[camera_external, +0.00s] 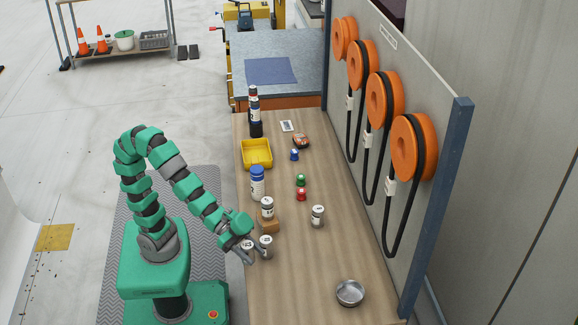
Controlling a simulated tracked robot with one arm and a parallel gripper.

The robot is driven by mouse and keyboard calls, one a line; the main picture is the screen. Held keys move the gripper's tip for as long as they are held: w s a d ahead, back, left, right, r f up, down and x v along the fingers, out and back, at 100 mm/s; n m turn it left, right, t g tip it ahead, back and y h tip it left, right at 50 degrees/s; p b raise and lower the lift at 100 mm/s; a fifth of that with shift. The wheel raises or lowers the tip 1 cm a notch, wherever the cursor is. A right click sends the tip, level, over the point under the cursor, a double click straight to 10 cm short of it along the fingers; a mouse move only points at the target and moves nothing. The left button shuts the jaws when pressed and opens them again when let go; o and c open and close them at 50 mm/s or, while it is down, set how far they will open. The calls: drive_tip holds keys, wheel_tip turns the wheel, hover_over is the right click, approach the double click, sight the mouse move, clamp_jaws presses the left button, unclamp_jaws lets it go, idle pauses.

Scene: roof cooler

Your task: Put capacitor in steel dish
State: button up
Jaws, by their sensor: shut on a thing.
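The steel dish (350,293) is a round, shallow, empty metal dish near the front right of the wooden bench. My gripper (247,248) is at the bench's left edge, shut on a small silver capacitor with a pale label; the fingers partly hide it. Another similar silver can (266,246) is just right of the gripper, very close to it. A third silver can (267,208) stands on a wooden block behind the gripper. A further labelled can (318,216) stands upright farther right.
The bench (310,270) is clear between the gripper and the dish. Behind are a blue-capped bottle (257,183), a yellow bin (256,153), and small red (301,195), green (301,180) and blue (294,155) items. A panel with orange reels (412,148) borders the right side.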

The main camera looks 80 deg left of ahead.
drive_tip(key=shift+w+r, duration=0.1)
drive_tip(key=shift+w+d+r+p, duration=0.15)
drive_tip(key=shift+w+r+p, duration=0.05)
drive_tip(key=shift+p, duration=0.1)
drive_tip(key=w+d+r+p, duration=0.3)
drive_tip(key=w+d+p, duration=0.15)
drive_tip(key=w, duration=0.35)
drive_tip(key=w+d+r+p, duration=0.4)
drive_tip(key=w+p, duration=0.1)
drive_tip(key=w, duration=0.2)
drive_tip(key=p, duration=0.8)
hover_over(355, 299)
wheel_tip(355, 299, down, 12)
drive_tip(key=shift+r, duration=0.2)
drive_tip(key=o, duration=1)
drive_tip(key=shift+o, duration=0.2)
